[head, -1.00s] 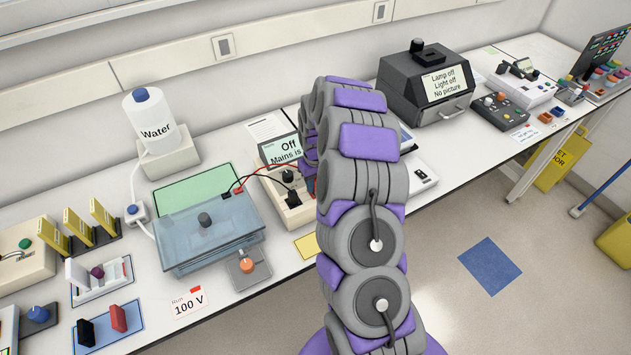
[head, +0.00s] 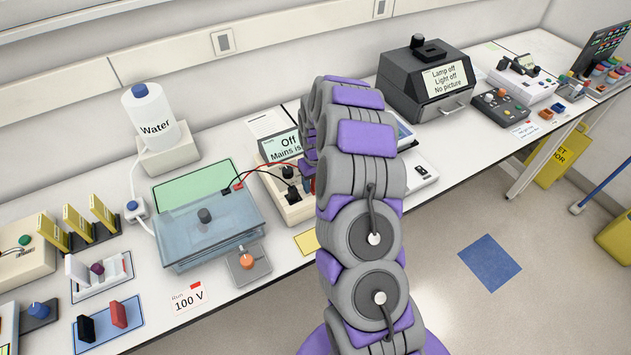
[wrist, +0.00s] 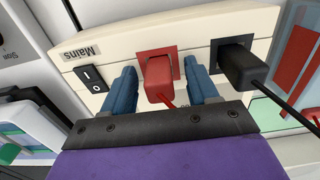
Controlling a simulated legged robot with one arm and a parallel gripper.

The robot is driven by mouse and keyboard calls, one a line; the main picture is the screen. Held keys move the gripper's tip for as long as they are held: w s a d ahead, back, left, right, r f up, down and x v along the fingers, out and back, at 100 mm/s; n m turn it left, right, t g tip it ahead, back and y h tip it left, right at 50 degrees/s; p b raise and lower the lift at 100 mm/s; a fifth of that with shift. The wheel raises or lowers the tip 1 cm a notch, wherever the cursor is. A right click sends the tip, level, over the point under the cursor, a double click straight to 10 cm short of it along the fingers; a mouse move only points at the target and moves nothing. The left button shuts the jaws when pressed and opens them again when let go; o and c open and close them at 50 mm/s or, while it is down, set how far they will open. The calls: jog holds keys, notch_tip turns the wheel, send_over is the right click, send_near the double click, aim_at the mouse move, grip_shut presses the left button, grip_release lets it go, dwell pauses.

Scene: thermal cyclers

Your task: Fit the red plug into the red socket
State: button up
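The red plug (wrist: 158,78) sits in the red socket (wrist: 176,66) on the front of the cream power supply (wrist: 215,22) in the wrist view, its red lead running down toward me. Its body covers most of the socket, so I cannot tell how deep it is. My gripper (wrist: 162,88) has its two blue fingers on either side of the plug, with a visible gap on each side. The fingers are open. In the head view my arm hides the red plug and most of the gripper beside the power supply (head: 296,211).
A black plug (wrist: 240,66) with its lead stands close to the right finger. A Mains switch (wrist: 91,78) is at the left. In the head view a clear blue tank (head: 210,232) stands left of the supply, and a black imager box (head: 425,75) stands to the right.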

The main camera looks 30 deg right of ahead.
notch_tip(320, 180, up, 17)
jog(key=shift+r, duration=0.15)
dwell(0.6)
dwell(0.4)
jog(key=s+a+r+b, duration=0.2)
jog(key=s+a, duration=0.4)
jog(key=s, duration=0.2)
jog(key=s+a+r+b, duration=0.2)
jog(key=s+a+r, duration=0.1)
jog(key=s+a, duration=0.4)
jog(key=s+a+f+g+b, duration=0.1)
jog(key=s+f+b, duration=0.1)
jog(key=s, duration=1)
jog(key=s+a+f+b, duration=0.2)
jog(key=s+f, duration=0.1)
jog(key=s, duration=1)
jog(key=shift+a+g, duration=0.2)
jog(key=shift+g, duration=0.2)
